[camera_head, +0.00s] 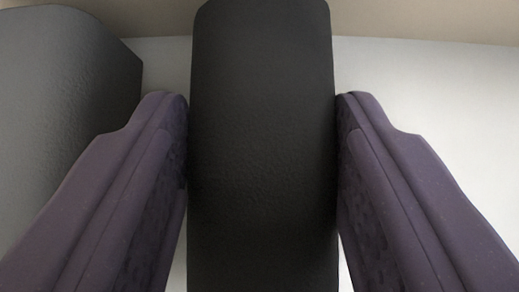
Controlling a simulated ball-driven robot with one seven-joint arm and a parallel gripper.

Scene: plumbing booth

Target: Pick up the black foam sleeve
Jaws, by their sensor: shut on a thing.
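The black foam sleeve (262,60) is a dark, rough-textured, rounded block in the middle of the view, running from the top edge to the bottom edge. My gripper (263,130) is shut on it, with one purple finger pressed against its left side and the other against its right side. The sleeve's lower end runs out of the picture. I cannot tell whether it is lifted off the surface behind it.
A large dark grey object (65,90) stands at the left, close beside the left finger and partly behind it. A pale, smooth surface (440,110) lies behind and to the right and looks clear. A beige band (430,18) runs along the top.

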